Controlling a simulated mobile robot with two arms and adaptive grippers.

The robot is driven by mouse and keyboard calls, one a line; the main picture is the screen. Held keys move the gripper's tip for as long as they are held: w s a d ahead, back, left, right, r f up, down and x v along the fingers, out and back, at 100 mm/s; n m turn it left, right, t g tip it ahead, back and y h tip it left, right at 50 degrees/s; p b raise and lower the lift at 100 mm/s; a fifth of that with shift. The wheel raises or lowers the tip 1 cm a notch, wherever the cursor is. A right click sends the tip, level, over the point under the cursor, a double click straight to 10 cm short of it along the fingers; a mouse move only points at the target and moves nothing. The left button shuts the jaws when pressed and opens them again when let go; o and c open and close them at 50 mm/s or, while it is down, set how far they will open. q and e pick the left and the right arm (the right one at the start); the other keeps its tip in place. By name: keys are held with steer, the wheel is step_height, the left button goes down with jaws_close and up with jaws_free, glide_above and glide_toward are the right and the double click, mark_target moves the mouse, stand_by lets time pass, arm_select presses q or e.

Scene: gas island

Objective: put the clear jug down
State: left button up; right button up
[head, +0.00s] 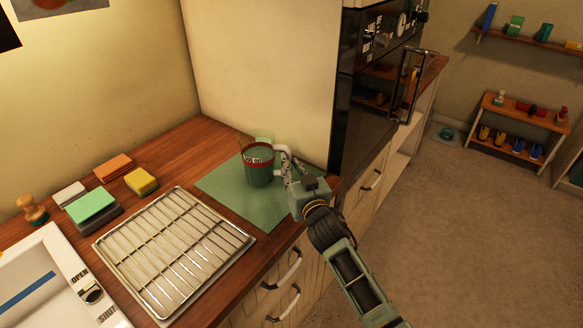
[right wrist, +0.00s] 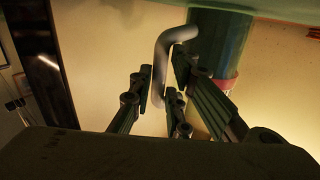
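The clear jug (head: 259,172) looks green-tinted, with a red band near its rim and a pale bent handle (head: 283,149). It is upright over the green mat (head: 222,185) on the wooden counter, and its base appears to be at the mat. My right gripper (head: 289,170) is at the jug's right side. In the right wrist view the handle (right wrist: 161,65) runs between the fingers of the gripper (right wrist: 162,82), which close in on both sides of it. The jug (right wrist: 215,40) is beside them. My left gripper is not in view.
A wire rack (head: 175,250) lies left of the mat. Several sponges or blocks (head: 91,205) and a wooden-handled brush (head: 32,211) are farther left. A tall cream panel (head: 265,70) and a dark oven (head: 365,90) stand behind. A pale green object (head: 264,137) shows behind the jug.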

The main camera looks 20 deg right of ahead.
steer(key=o, duration=0.4)
steer(key=shift+c, duration=0.2)
steer(key=shift+r, duration=0.15)
steer(key=s+b, duration=0.1)
steer(key=s, duration=1.1)
steer(key=shift+d+r, duration=0.15)
steer(key=shift+d, duration=0.25)
